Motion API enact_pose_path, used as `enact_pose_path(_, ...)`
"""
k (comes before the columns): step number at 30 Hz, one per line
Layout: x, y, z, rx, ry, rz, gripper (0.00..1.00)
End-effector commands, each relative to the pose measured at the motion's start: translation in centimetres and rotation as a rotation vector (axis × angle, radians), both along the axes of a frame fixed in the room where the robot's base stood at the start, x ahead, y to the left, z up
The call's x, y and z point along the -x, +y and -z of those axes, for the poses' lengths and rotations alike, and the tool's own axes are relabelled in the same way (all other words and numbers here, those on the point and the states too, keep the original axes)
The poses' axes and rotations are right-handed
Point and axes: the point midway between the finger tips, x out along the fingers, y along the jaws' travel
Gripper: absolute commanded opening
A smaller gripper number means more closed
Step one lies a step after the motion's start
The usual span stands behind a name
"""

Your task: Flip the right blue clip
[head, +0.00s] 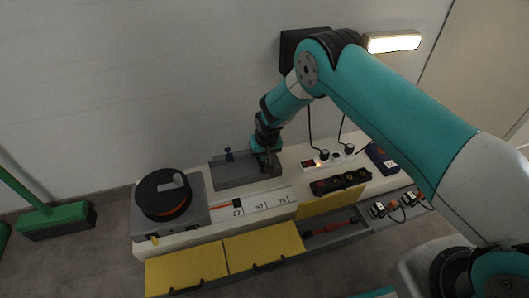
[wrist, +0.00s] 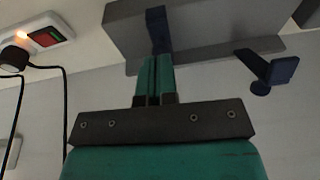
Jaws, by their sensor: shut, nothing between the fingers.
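A grey block (head: 235,178) with two blue clips stands on the white bench top. The left blue clip (head: 228,153) sticks up from the block's upper edge; it also shows at the right in the wrist view (wrist: 270,70). The right blue clip (wrist: 157,28) is just beyond my fingertips in the wrist view, partly covered by them. My gripper (head: 266,163) is at the right end of the block, and its two teal fingers (wrist: 154,62) are together with nothing between them. I cannot tell whether they touch the clip.
A power strip (head: 328,160) with plugs and cables lies to the right. A turntable-like black disc device (head: 165,194) stands at the left. A dark tool with buttons (head: 340,182) lies in front right. Yellow drawers (head: 262,247) form the bench front. The wall is close behind.

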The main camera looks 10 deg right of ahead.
Motion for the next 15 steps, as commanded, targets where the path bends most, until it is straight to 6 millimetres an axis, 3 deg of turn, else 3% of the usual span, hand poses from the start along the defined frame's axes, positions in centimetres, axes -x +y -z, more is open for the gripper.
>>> enact_pose_path(15,-1.6,-0.1,-0.2,0.001,0.0,0.002,0.0)
